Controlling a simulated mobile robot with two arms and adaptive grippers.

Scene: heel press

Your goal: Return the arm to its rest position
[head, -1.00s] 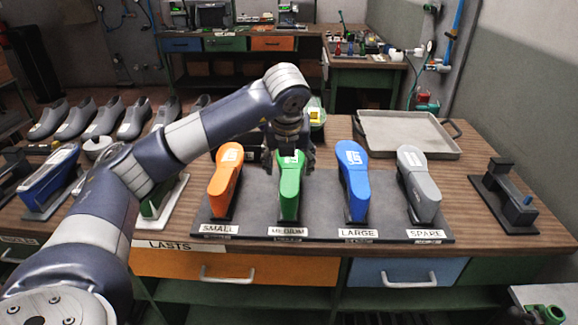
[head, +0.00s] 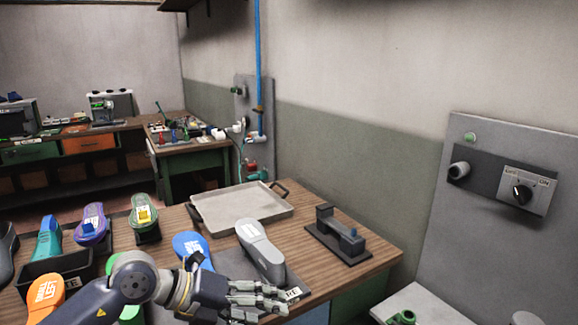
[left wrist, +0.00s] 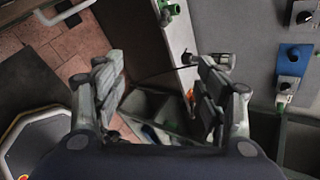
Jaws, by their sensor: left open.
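My left gripper (head: 272,300) is at the bottom middle of the head view, in front of the grey last and toward the bench's front edge. In the left wrist view its two fingers (left wrist: 160,85) are spread apart with nothing between them. My left arm comes in from the lower left. The orange last (head: 45,298), blue last (head: 192,247) and grey last (head: 260,250) stand on the bench. Only a bit of the green last (head: 131,314) shows below my arm. My right gripper is not in view.
A wall panel with a switch (head: 522,195) is at the right. Below my gripper, the wrist view shows tiled floor (left wrist: 45,55) and green-walled bins (left wrist: 150,103).

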